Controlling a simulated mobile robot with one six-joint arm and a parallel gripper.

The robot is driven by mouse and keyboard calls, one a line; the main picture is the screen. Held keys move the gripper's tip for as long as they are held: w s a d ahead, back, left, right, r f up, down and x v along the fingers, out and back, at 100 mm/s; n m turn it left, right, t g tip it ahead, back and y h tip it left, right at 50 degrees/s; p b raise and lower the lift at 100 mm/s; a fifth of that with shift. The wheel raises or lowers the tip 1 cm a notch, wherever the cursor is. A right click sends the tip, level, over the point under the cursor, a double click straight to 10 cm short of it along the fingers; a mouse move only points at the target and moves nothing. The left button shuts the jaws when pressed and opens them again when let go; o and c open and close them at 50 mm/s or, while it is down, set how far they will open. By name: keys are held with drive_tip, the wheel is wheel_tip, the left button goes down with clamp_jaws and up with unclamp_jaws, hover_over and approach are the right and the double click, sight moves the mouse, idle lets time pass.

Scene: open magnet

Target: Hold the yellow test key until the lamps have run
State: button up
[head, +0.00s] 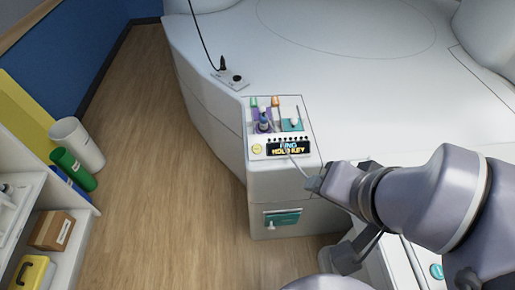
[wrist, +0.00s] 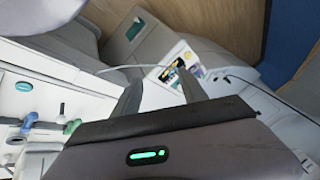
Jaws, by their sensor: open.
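The yellow test key (head: 256,149) is a small round button on the front left of the control panel (head: 312,130), left of the dark display (head: 289,148). The display reads "HOLD KEY" on its lower line; the upper line looks like "PING". A row of small dark dots above it may be the lamps; none looks lit. My gripper (head: 314,184) is right of and nearer than the panel, apart from the key. In the wrist view its fingers (wrist: 160,80) are spread, with the panel beyond them.
A purple holder (head: 262,124) and a teal block (head: 291,125) sit on the panel. A thin pale rod or cable runs from the display towards my gripper. A socket plate (head: 231,78) with a black cable lies behind. Open wooden floor (head: 165,180) is left of the white magnet body.

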clamp_jaws()
idle(1.7)
